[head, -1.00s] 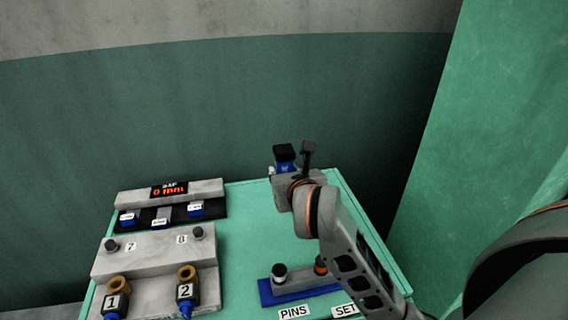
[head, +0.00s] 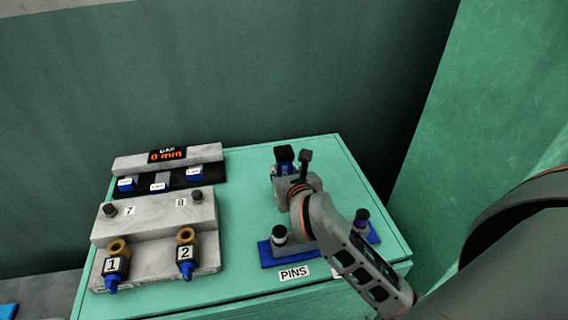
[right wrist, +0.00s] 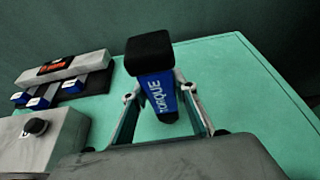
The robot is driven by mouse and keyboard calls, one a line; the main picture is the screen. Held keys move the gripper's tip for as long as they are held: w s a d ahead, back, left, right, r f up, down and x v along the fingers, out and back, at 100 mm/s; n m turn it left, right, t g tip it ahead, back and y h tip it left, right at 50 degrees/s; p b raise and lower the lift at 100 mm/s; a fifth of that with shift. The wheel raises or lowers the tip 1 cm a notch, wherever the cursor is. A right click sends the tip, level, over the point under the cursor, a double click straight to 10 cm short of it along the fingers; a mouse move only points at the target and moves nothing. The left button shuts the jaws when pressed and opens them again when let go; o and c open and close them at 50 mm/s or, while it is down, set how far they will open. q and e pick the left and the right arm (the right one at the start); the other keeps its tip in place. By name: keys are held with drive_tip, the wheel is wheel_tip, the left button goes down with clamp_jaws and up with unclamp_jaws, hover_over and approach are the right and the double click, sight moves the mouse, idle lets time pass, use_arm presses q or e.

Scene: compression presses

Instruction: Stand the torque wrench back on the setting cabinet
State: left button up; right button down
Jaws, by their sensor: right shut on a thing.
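The torque wrench (head: 284,155) is a blue piece with a black top. It is over the back part of the green setting cabinet (head: 245,190). My right gripper (head: 283,172) is shut on it. My left gripper is out of view.
On the left of the cabinet stand a grey block (head: 150,220) with sockets 1 and 2, and a display (head: 167,155) reading 0 mm above blue-labelled pieces. A blue pin tray (head: 268,253) labelled PINS is at the front, partly hidden by my arm. A green wall panel (head: 490,100) rises at right.

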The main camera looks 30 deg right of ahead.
drive_tip(key=shift+r, duration=0.2)
drive_tip(key=shift+f, duration=0.1)
drive_tip(key=c, duration=1.9)
unclamp_jaws()
drive_tip(key=shift+f, duration=0.25)
drive_tip(key=shift+o, duration=1.4)
drive_tip(key=shift+r, duration=0.15)
